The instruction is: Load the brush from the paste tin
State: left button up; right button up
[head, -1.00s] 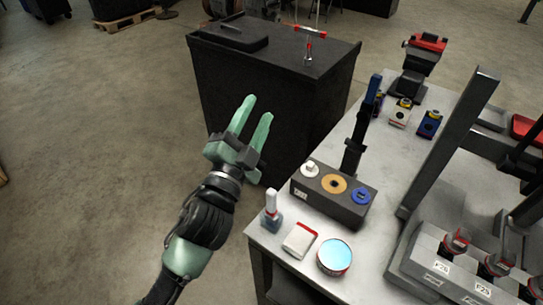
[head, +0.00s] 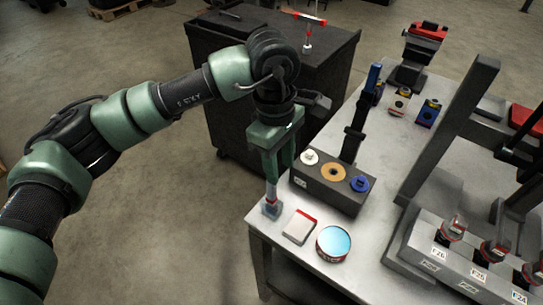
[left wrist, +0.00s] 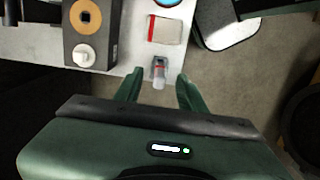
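The brush (head: 271,190), with a pale handle, stands upright in a small grey holder (head: 271,208) at the table's near left corner. It also shows in the left wrist view (left wrist: 159,72). The paste tin (head: 333,243) is a round red-and-white tin with a light blue top, to the right of the holder. My left gripper (head: 273,176) points down just over the brush. Its two green fingers are apart, with the brush between their lines in the left wrist view (left wrist: 158,84). The brush's upper end is partly hidden by the fingers. My right gripper is not in view.
A white-and-red box (head: 299,227) lies between holder and tin. A dark block (head: 325,196) with several round parts stands close behind. A black cabinet (head: 330,60) is beyond the table. Upright stands (head: 450,140) and labelled blocks fill the right side.

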pick_arm(q)
jog(key=shift+w+a+r+y, duration=0.15)
jog(key=shift+w+a+y, duration=0.15)
jog(key=shift+a, duration=0.15)
jog(key=shift+w+a+r+y, duration=0.1)
jog(key=shift+w+a+y, duration=0.15)
jog(key=shift+a, duration=0.2)
notch_tip(320, 180, down, 8)
jog(key=b, duration=0.3)
jog(key=shift+r, duration=0.2)
jog(key=shift+f+b, duration=0.7)
grip_shut()
jog(key=shift+r, duration=0.1)
jog(key=shift+r+p, duration=0.95)
jog(key=shift+r, duration=2.25)
